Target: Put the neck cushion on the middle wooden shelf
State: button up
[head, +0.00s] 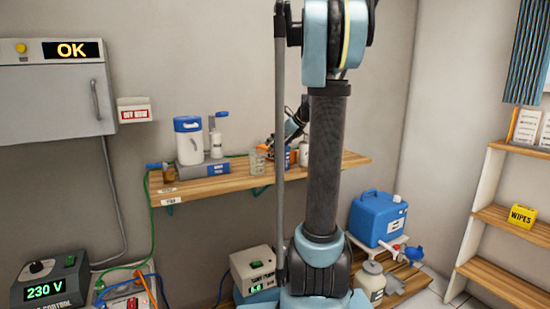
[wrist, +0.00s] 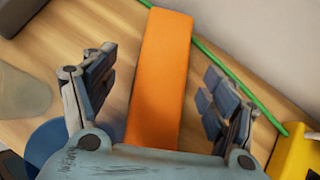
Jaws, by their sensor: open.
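An orange padded-looking block (wrist: 160,75), which I take to be the neck cushion, lies on a wooden wall shelf in the wrist view. In the head view a bit of orange (head: 288,156) shows by my arm, mostly hidden. My gripper (wrist: 158,68) is open, with one finger on each side of the block; I cannot tell whether either touches it. The middle wooden shelf (head: 500,217) is on the rack at the right and holds a yellow wipes box (head: 523,216).
The wall shelf (head: 225,184) also holds a blue-lidded white container (head: 188,138), a glass (head: 257,161) and a white bottle (head: 304,154). In the wrist view a green cable (wrist: 235,80) runs behind the block and a yellow object (wrist: 296,155) is close right.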

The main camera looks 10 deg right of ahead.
jog(key=shift+w+x, duration=0.2)
jog(key=shift+x, duration=2.85)
jog(key=shift+d, duration=0.15)
jog(key=c, duration=1.3)
jog(key=shift+r, duration=0.1)
